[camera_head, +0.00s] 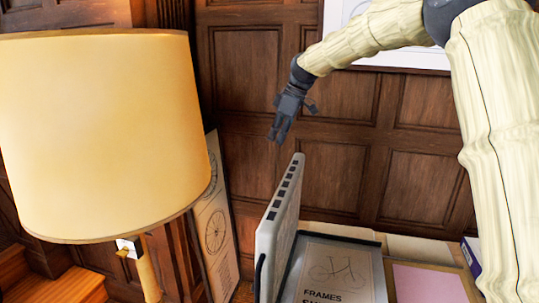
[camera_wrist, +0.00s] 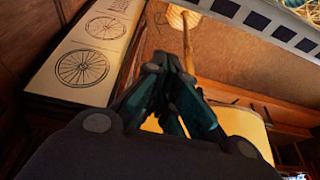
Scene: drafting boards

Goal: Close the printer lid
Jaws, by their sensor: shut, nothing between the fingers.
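The printer lid (camera_head: 279,232) is a pale panel with a row of dark slots along its edge. It stands open, nearly upright, at the left side of the printer (camera_head: 345,241). A sheet marked "FRAMES" with a bicycle drawing (camera_head: 328,274) lies on the printer's bed. My gripper (camera_head: 277,137) is shut and empty, pointing down, above the lid's top edge and apart from it. In the wrist view, my gripper's closed fingers (camera_wrist: 166,65) are in the middle, and the slotted lid edge (camera_wrist: 265,28) crosses the upper right.
A large cream lampshade (camera_head: 100,135) fills the left foreground. A board with bicycle wheel drawings (camera_head: 215,225) leans on the panelled wall behind; it also shows in the wrist view (camera_wrist: 85,52). A pink sheet (camera_head: 428,284) and a purple box (camera_head: 471,257) lie right of the printer.

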